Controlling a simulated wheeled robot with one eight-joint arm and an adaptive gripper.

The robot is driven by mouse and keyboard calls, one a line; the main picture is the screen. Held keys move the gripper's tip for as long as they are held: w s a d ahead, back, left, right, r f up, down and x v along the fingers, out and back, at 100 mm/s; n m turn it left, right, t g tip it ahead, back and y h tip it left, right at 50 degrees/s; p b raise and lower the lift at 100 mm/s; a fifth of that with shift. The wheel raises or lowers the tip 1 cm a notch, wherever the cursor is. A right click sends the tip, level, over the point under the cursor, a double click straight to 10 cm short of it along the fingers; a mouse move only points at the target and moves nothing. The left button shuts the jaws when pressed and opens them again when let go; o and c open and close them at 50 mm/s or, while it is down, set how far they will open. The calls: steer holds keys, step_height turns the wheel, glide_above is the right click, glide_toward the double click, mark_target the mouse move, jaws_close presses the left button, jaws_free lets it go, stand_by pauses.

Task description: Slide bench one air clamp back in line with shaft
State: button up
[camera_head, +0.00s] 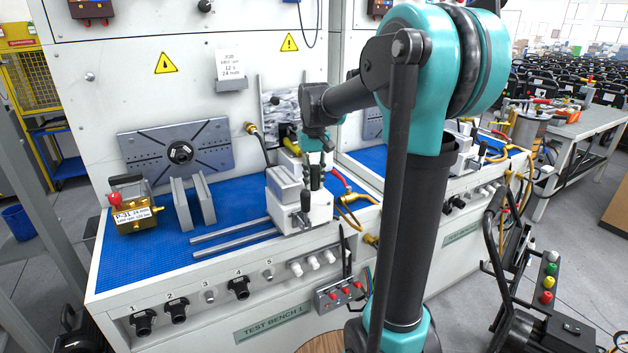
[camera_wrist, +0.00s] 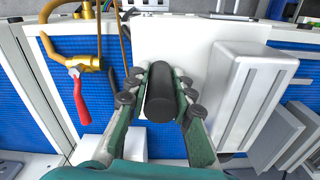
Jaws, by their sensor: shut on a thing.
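The air clamp of test bench one (camera_head: 318,211) is a white block with a grey jaw block (camera_head: 286,186) on its left side. It stands on the blue mat at the right end of two steel rails (camera_head: 235,237). My gripper (camera_head: 315,176) is above the clamp, pointing down. In the wrist view my gripper (camera_wrist: 160,95) has its fingers on both sides of a black cylindrical handle (camera_wrist: 160,90) and is shut on it. The clamp's white body (camera_wrist: 165,45) and grey jaw block (camera_wrist: 262,95) lie below. The shaft hub (camera_head: 180,152) sits in a grey slotted plate on the back panel, left of the clamp.
Two grey upright plates (camera_head: 193,203) stand on the mat left of the clamp. A brass pump labelled P-31 (camera_head: 133,216) is at the far left. A red-handled valve (camera_wrist: 80,97) with brass pipe is beside my gripper. The mat left of the rails is partly clear.

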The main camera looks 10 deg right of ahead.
steer(key=shift+a, duration=0.1)
jaws_close()
steer(key=s+a, duration=0.4)
steer(key=a, duration=0.8)
steer(key=s+a, duration=0.4)
steer(key=a, duration=0.8)
steer(key=o, duration=0.9)
jaws_free()
steer(key=shift+a, duration=0.1)
step_height(320, 180, up, 12)
steer(key=shift+r, duration=0.1)
